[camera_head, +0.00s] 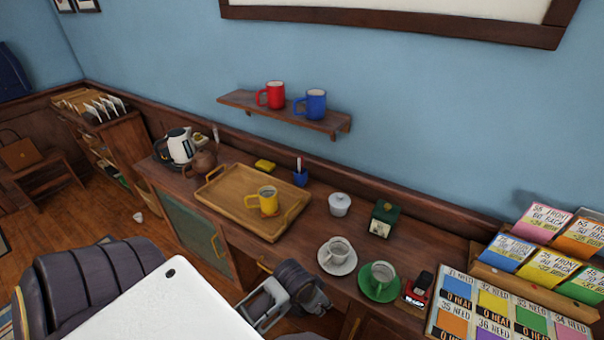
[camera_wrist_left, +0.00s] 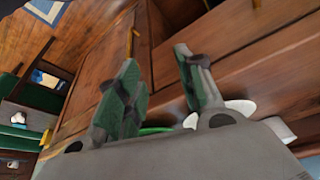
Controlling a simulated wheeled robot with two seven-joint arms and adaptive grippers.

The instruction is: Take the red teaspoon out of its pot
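The small blue pot (camera_head: 300,179) stands upright on the wooden sideboard, right of the wooden tray, in the head view. The red teaspoon (camera_head: 299,162) stands in it with its upper end above the rim; its lower part is hidden. My left gripper (camera_head: 262,308) is low in front of the sideboard, well below and apart from the pot. In the left wrist view its two green-padded fingers (camera_wrist_left: 158,86) are spread, with nothing between them. The pot does not show there. My right gripper is not in view.
A wooden tray (camera_head: 225,204) holds a yellow mug (camera_head: 264,201). A lidded white pot (camera_head: 339,205), a green box (camera_head: 384,219) and cups on saucers stand to the right. A wall shelf (camera_head: 240,99) with red and blue mugs hangs above. A kettle (camera_head: 181,146) is at left.

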